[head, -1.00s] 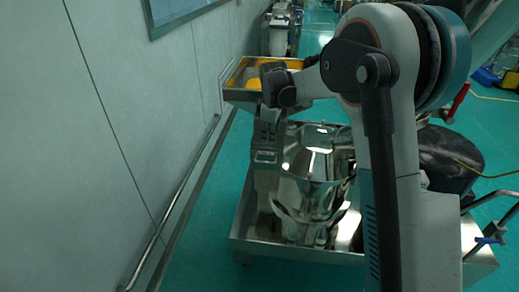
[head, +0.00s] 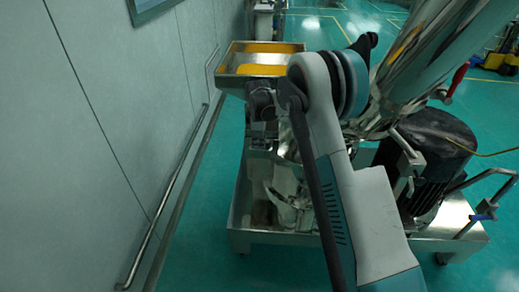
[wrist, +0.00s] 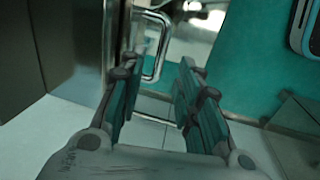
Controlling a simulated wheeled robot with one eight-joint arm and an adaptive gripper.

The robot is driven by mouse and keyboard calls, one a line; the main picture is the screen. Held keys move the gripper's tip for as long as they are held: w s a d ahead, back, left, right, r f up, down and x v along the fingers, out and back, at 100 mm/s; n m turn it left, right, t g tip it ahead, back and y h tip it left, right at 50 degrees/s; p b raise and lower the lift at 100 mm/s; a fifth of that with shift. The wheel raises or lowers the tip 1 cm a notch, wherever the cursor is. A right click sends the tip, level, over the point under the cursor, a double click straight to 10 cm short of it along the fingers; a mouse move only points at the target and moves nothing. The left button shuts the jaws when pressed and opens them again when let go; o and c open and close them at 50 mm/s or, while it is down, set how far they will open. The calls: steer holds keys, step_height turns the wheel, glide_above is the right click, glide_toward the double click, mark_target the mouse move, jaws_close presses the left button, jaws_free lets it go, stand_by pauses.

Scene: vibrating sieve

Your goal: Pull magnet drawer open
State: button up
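A bright metal loop handle (wrist: 163,48) shows at the top middle of the wrist view, attached to a shiny steel housing (wrist: 75,45) on the left. I take it for the magnet drawer's handle. My gripper (wrist: 158,72) is open, with its two teal-padded fingers spread apart. The handle's free end shows in the gap between the fingertips, nearer the left finger; I cannot tell whether it touches. In the head view my arm covers the handle, the drawer front and the fingers. Whether the drawer is shut cannot be told.
A steel hopper with a yellow-orange inside (head: 227,69) stands at the back left. A wheeled steel base frame (head: 270,238) lies below. A dark motor (head: 440,150) stands right of my arm. A wall with a rail (head: 165,210) runs along the left.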

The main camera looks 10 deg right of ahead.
mark_target(260, 150)
steer(key=shift+w+d+f+b, duration=0.1)
steer(key=shift+w+f+b, duration=0.1)
steer(key=shift+f, duration=0.6)
steer(key=shift+w+f+b, duration=0.1)
steer(key=shift+f+b, duration=0.05)
steer(key=shift+f, duration=0.6)
steer(key=shift+w+d+f+b, duration=0.1)
steer(key=shift+f+b, duration=0.1)
steer(key=shift+f, duration=0.6)
jaws_close()
